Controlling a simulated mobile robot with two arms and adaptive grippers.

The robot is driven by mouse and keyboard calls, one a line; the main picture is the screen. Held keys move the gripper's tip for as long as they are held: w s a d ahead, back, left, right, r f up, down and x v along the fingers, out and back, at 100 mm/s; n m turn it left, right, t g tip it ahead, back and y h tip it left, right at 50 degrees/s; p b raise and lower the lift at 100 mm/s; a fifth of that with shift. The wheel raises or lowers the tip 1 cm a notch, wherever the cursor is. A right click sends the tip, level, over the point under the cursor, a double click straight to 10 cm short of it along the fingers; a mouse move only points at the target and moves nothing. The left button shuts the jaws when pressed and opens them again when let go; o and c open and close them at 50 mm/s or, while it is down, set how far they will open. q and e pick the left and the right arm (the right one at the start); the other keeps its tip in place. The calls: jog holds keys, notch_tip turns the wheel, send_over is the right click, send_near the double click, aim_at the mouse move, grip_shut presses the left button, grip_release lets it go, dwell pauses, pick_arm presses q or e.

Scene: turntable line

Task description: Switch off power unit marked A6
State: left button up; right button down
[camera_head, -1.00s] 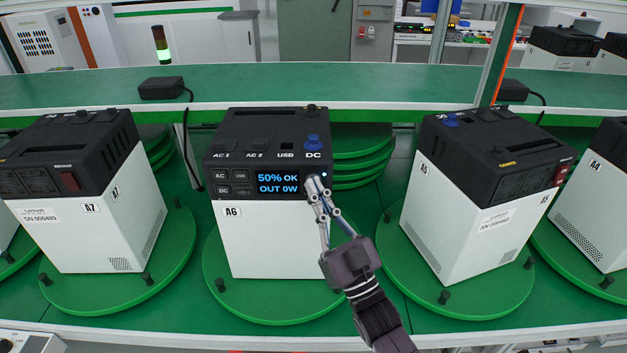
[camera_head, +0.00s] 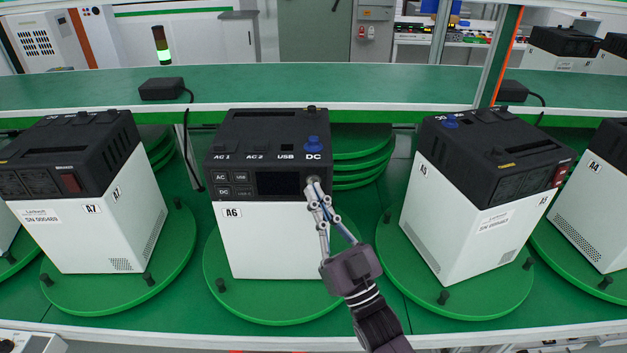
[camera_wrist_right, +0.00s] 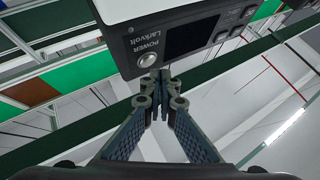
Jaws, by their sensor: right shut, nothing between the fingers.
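Power unit A6 (camera_head: 262,240) stands upright on a green turntable (camera_head: 222,285), its black front panel facing me. Its display (camera_head: 278,183) is dark, and it is also dark in the right wrist view (camera_wrist_right: 192,36). My right gripper (camera_head: 315,184) is shut and empty, its fingertips at the right end of the panel, just right of the display. In the right wrist view a round silver button (camera_wrist_right: 148,60) beside the word POWER shows just above the shut fingertips (camera_wrist_right: 155,77). I cannot tell whether they touch it. My left gripper is not in view.
Unit A7 (camera_head: 105,225) stands on its turntable to the left, unit A5 (camera_head: 440,225) to the right, and A4 (camera_head: 590,215) at the far right. A green shelf (camera_head: 300,85) runs behind them, with a small black box (camera_head: 161,88) on it.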

jog(key=s+p, duration=0.1)
jog(key=s, duration=0.4)
jog(key=shift+p, duration=0.4)
dwell(0.5)
